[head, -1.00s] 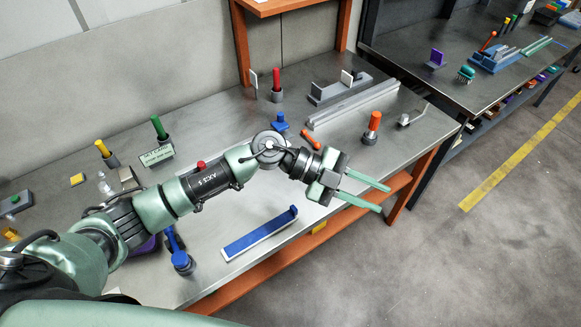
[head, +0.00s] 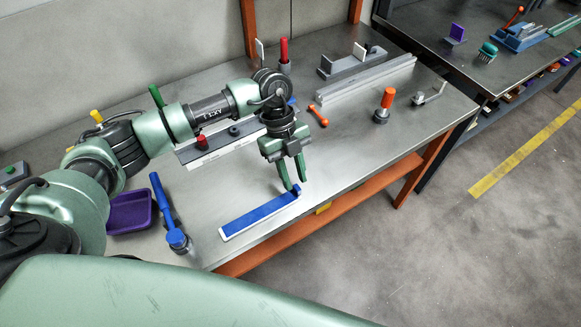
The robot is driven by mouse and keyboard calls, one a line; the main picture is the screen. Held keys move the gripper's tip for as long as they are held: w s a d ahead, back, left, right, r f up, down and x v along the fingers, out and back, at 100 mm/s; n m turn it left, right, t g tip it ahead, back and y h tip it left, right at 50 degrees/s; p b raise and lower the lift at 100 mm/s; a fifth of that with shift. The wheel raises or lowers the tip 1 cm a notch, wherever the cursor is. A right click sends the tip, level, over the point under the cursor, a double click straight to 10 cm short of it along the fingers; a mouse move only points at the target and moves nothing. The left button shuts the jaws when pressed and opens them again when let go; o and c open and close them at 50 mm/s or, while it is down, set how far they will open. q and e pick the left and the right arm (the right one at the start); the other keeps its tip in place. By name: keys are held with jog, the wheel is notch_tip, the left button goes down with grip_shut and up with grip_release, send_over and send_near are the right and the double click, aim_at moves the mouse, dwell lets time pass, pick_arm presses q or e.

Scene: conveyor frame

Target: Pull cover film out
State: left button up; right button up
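The cover film appears as a blue strip (head: 254,216) on a long white-edged bar near the front edge of the grey bench. A small blue upturned tab (head: 296,190) stands at its right end. My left gripper (head: 295,186) points down at this tab, with its green fingertips close to it. A gap shows between the fingers, so the gripper looks open. Whether a finger touches the tab is hard to see. The strip lies flat along the bar. My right gripper is not in view.
A purple tray (head: 132,217) and a blue-handled tool (head: 168,212) lie left of the strip. An orange-topped post (head: 386,100), an orange link (head: 318,115) and a grey rail (head: 360,82) stand farther back. The bench right of the strip is clear.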

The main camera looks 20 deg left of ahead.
pick_arm(q)
jog(key=b+x, duration=0.1)
jog(key=x, duration=0.1)
jog(key=shift+f, duration=0.3)
jog(key=shift+r, duration=0.2)
jog(key=c, duration=0.4)
grip_shut()
jog(key=shift+r, duration=0.1)
jog(key=shift+s+a+r+p, duration=0.25)
jog(key=shift+s+r+p, duration=0.15)
jog(key=shift+r+p, duration=0.45)
jog(key=shift+s+a+r+p, duration=0.3)
jog(key=shift+r+p, duration=0.2)
jog(key=shift+p, duration=0.55)
jog(key=shift+s+r, duration=0.1)
jog(key=shift+s, duration=0.05)
